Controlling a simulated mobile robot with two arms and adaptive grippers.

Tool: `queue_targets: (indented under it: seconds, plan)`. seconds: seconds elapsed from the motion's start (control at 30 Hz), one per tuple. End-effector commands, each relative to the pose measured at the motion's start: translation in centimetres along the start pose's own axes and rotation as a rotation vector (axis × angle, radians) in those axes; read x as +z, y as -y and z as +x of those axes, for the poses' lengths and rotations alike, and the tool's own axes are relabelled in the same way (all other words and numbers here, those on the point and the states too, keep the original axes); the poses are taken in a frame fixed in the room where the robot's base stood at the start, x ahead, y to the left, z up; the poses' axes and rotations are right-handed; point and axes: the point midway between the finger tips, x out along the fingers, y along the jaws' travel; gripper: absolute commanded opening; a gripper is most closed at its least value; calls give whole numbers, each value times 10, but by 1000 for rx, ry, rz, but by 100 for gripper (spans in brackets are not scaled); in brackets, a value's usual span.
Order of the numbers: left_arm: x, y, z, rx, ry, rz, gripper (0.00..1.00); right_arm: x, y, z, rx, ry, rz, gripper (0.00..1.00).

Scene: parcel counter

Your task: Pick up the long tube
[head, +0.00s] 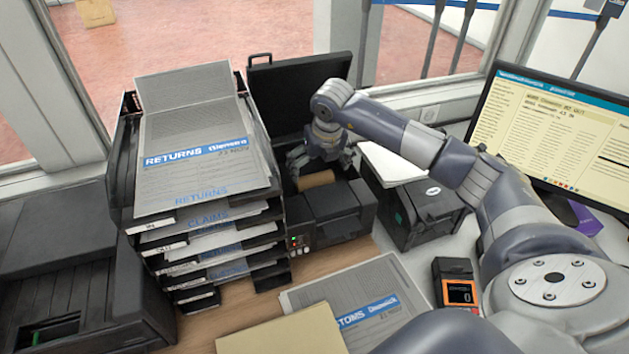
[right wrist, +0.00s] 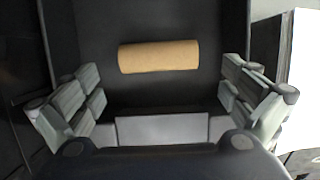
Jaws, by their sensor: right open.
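The long tube (right wrist: 158,56) is a plain brown cardboard cylinder. In the right wrist view it lies crosswise on a dark surface, ahead of my fingers and apart from them. In the head view part of the tube (head: 316,180) shows just below my right gripper (head: 318,158), behind a black printer-like box. My right gripper is open, and its fingers (right wrist: 162,100) stand wide on either side with nothing between them. My left gripper is not in view.
A black letter tray stack (head: 140,235) with returns papers stands close on the left. A black printer-like box (head: 335,212) is in front of the tube, and an open black lid (head: 285,90) rises behind it. Another black box (head: 425,212) and a monitor (head: 550,125) are on the right.

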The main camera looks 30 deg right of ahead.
Motion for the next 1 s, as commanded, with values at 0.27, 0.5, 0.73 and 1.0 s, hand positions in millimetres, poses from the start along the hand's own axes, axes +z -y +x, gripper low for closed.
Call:
queue_targets:
  seconds: [0.27, 0.5, 0.73, 1.0]
  plan:
    - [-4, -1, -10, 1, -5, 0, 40, 5, -2, 23, 0, -3, 1, 100]
    - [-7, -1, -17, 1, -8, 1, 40, 8, -2, 54, 0, -2, 0, 100]
    - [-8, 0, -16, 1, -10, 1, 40, 8, -2, 59, 0, 1, -1, 100]
    - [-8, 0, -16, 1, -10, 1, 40, 8, -2, 59, -1, 0, -1, 72]
